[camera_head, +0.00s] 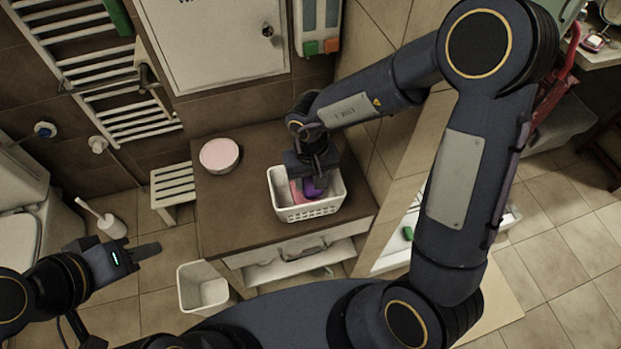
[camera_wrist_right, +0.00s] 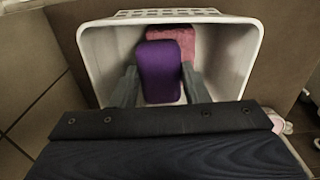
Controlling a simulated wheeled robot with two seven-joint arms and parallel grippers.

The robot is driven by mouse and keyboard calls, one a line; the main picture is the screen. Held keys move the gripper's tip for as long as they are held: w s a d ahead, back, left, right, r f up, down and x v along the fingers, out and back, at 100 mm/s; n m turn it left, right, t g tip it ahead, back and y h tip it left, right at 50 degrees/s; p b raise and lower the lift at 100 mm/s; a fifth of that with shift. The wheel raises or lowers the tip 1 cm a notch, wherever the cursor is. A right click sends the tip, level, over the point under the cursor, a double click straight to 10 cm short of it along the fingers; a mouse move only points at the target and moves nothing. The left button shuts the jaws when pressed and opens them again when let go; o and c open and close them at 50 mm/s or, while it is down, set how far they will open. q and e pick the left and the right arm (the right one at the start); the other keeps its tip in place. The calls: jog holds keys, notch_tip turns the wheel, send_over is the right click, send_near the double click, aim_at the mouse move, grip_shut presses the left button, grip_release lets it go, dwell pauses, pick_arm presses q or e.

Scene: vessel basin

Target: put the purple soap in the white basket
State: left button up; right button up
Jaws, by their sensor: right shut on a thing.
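The purple soap (camera_wrist_right: 158,72) is a rounded block between the fingers of my right gripper (camera_wrist_right: 157,88), which is shut on it. The white basket (camera_head: 310,209) stands on the brown cabinet top. In the head view my right gripper (camera_head: 314,180) points down into the basket, and the purple soap (camera_head: 315,187) shows inside its rim. A pink block (camera_wrist_right: 177,45) lies in the basket beside the purple soap. I cannot tell whether the purple soap touches the basket floor. My left gripper (camera_head: 146,250) is at the lower left, away from the basket; its finger gap is not clear.
A round pink-topped container (camera_head: 219,154) stands on the cabinet top (camera_head: 245,205) left of the basket. A white bin (camera_head: 203,290) and a small stool (camera_head: 172,189) are on the floor. A wall cabinet (camera_head: 215,40) hangs behind. My right arm spans the right side.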

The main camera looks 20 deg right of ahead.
jog(key=shift+f, duration=0.3)
jog(key=shift+f, duration=0.3)
jog(key=o, duration=1)
